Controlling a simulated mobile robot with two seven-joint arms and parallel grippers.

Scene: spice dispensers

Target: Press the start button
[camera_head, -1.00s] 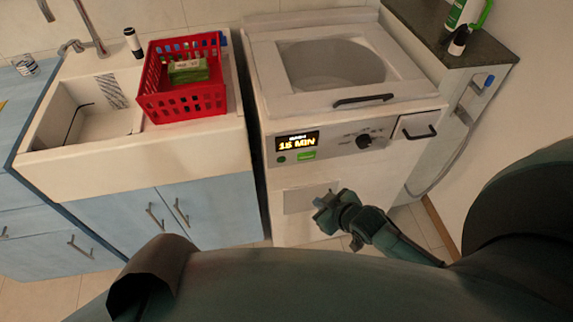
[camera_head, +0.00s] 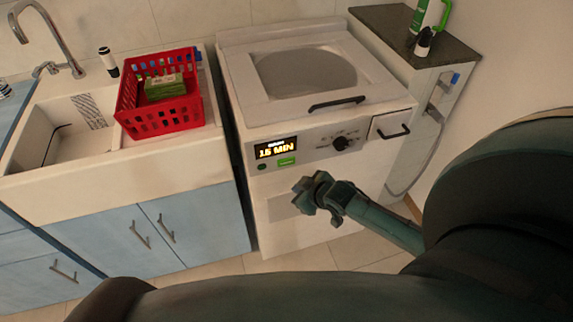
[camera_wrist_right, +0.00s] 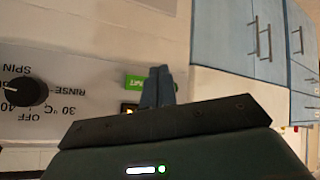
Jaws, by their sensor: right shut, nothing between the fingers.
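The washing machine (camera_head: 290,220) stands in the middle of the head view. Its start button, a green rectangle (camera_head: 287,161), lies below the lit display (camera_head: 276,148) reading 15 MIN. My right gripper (camera_head: 304,192) is in front of the machine, a little below and to the right of the button. It is shut and empty. In the right wrist view, the shut fingers (camera_wrist_right: 158,86) appear beside the green button (camera_wrist_right: 136,82) and partly cover the display. Contact with the button cannot be seen. My left gripper is not in view.
A dial (camera_head: 341,143) and a drawer handle (camera_head: 393,133) sit right of the display. A red basket (camera_head: 160,122) stands on the sink edge at the left. A dark counter (camera_head: 400,28) with bottles is at the back right. Floor is free in front.

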